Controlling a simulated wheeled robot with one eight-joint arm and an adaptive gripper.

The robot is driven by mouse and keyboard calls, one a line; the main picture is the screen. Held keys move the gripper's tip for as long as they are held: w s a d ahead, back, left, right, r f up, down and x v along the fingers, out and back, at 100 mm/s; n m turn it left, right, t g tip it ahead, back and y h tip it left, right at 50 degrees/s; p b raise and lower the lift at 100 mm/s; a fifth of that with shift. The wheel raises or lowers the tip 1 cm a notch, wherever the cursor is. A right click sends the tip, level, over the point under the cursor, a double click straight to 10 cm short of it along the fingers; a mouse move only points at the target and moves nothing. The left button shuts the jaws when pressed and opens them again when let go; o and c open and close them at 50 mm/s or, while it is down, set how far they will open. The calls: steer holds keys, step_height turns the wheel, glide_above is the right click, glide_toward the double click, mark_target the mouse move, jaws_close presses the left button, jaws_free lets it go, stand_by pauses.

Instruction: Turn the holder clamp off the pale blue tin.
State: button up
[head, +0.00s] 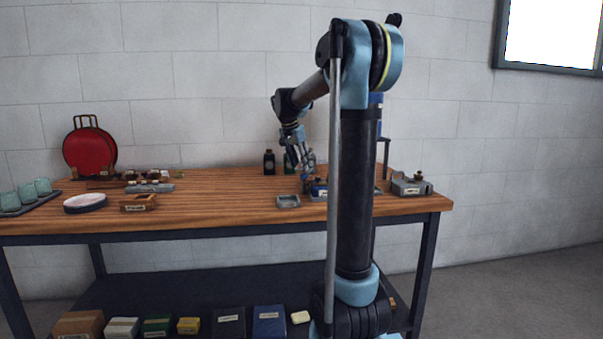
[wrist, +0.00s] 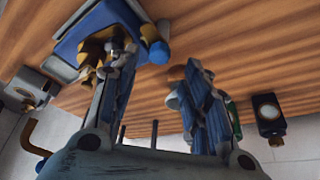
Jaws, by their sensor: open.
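My gripper (head: 302,168) hangs over the back right part of the wooden bench in the head view. Its two fingers stand apart in the wrist view (wrist: 160,78), with bare wood between them. A blue holder (head: 319,188) with a pale label stands just below the gripper. I cannot make out the pale blue tin or the clamp distinctly.
Dark bottles (head: 269,162) stand behind the gripper. A small grey tray (head: 288,202) lies left of the holder, and a grey box (head: 410,187) stands to the right. A wooden box (head: 138,203) and round dish (head: 86,203) are farther left.

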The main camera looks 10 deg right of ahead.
steer(key=v, duration=0.6)
steer(key=shift+r, duration=0.35)
steer(key=s+d+f+n+y, duration=0.15)
steer(key=s+f, duration=0.25)
steer(key=s, duration=0.4)
steer(key=s+d+f+n, duration=0.1)
steer(key=s+f+n, duration=0.1)
steer(key=s+f, duration=0.5)
steer(key=s+d+f+n+y, duration=0.1)
steer(key=s+d+f+n, duration=0.1)
steer(key=s, duration=0.8)
steer(key=s+a+f+n+g, duration=0.1)
steer(key=s+f+n, duration=0.3)
steer(key=s+f, duration=1.2)
steer(key=shift+f+y, duration=0.45)
steer(key=shift+f, duration=0.25)
steer(key=shift+a, duration=0.15)
steer(key=shift+w+f, duration=0.2)
steer(key=shift+w, duration=0.25)
